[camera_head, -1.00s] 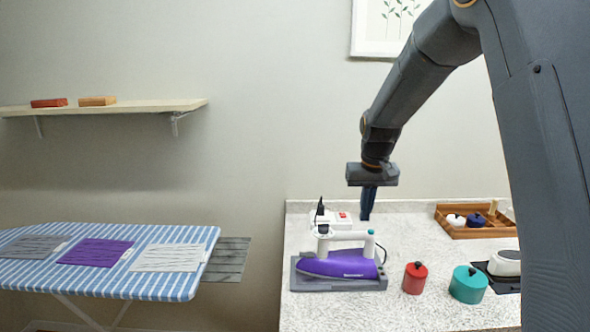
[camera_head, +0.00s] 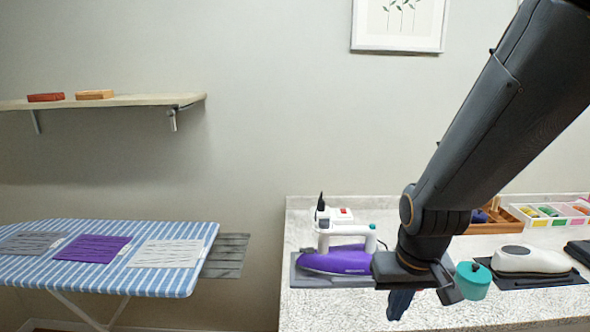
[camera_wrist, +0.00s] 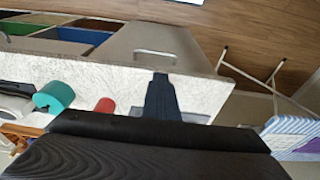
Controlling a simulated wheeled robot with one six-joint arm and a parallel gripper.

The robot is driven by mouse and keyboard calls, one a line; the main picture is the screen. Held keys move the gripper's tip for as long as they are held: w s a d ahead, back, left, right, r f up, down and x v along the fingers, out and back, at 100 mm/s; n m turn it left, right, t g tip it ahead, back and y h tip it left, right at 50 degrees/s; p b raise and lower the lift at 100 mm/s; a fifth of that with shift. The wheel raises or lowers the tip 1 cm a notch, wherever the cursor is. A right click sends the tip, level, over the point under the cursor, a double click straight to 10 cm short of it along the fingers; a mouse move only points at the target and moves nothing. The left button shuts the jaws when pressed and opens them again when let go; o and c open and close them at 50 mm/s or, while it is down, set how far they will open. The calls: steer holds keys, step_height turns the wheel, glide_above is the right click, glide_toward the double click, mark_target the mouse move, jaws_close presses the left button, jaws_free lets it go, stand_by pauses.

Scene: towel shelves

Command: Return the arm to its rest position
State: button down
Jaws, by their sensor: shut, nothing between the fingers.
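My arm comes in from the upper right in the head view and bends down over the counter. My gripper (camera_head: 400,303) points down in front of the purple iron (camera_head: 335,261), near the counter's front, and partly covers the iron's right end. Its fingers are together with nothing between them. In the wrist view my gripper (camera_wrist: 161,84) shows dark against the pale counter, also closed. Whether it touches the counter cannot be told.
The counter (camera_head: 330,312) holds a teal canister (camera_head: 472,281), a white iron (camera_head: 530,259) on a dark pad, and a tray of colored items (camera_head: 550,214). A red canister (camera_wrist: 104,106) shows in the wrist view. A striped ironing board (camera_head: 110,276) with folded cloths stands left.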

step_height(320, 180, down, 9)
steer(key=g+b, duration=0.1)
steer(key=b, duration=0.6)
steer(key=shift+s, duration=0.15)
